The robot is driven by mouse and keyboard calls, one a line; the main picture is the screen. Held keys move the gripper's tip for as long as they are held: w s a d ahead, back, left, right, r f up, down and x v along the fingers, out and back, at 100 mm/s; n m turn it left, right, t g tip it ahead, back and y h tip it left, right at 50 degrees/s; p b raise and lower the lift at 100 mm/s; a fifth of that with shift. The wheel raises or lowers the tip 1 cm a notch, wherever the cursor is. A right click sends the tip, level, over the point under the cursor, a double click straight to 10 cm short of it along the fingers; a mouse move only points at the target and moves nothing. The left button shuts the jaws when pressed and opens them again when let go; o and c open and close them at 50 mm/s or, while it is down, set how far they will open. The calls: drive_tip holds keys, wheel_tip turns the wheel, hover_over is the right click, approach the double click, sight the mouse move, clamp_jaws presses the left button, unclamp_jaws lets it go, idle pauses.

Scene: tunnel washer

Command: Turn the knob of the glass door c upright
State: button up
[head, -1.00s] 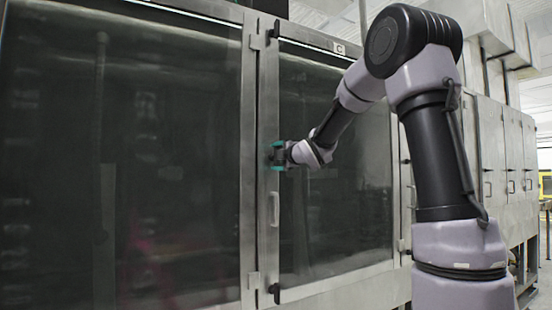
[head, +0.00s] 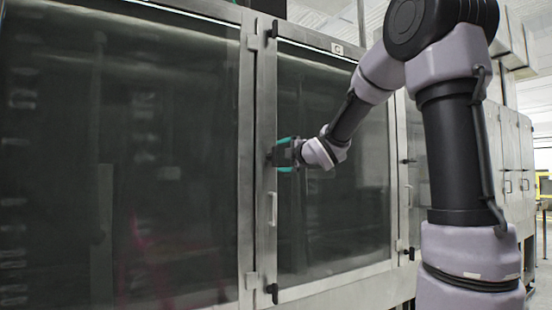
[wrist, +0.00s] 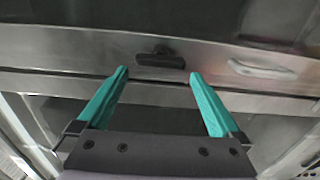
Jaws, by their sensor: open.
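The glass door c (head: 335,150), marked with a "C" label at its top edge, is closed in the head view. Its black knob (wrist: 160,58) sits on the metal frame in the wrist view, its long side running along the frame strip, so it looks about upright. In the head view the knob (head: 269,157) shows as a small dark piece left of my fingers. My gripper (head: 280,156) is open and empty in front of it. In the wrist view the teal fingertips (wrist: 159,74) stand either side of the knob, short of it, with a gap.
A pale pull handle (head: 272,209) is below the knob on the same frame. Other black knobs sit at the frame's top (head: 275,28) and bottom (head: 273,293). A large dark glass panel (head: 120,160) fills the left. More cabinet doors (head: 510,160) stand at right.

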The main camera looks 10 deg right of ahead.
drive_tip(key=v, duration=0.4)
drive_tip(key=shift+s+d, duration=0.15)
drive_tip(key=shift+s, duration=0.15)
drive_tip(key=s+d+f+m+g+h, duration=0.2)
drive_tip(key=s+d+f+m+h, duration=0.15)
drive_tip(key=s+m, duration=0.4)
drive_tip(key=s+d+f+m+g+h, duration=0.35)
drive_tip(key=s+m, duration=0.25)
drive_tip(key=m, duration=0.3)
drive_tip(key=s+a+f+m+g+y, duration=0.1)
drive_tip(key=s+f+m, duration=0.3)
drive_tip(key=s, duration=0.4)
drive_tip(key=s+a+f+m+g+y, duration=0.2)
drive_tip(key=s+f+m, duration=0.3)
drive_tip(key=s, duration=0.3)
drive_tip(key=shift+s+a+g+y, duration=0.35)
drive_tip(key=shift+a+g, duration=0.2)
drive_tip(key=shift+g, duration=0.3)
drive_tip(key=shift+f+m, duration=0.1)
drive_tip(key=shift+m, duration=0.15)
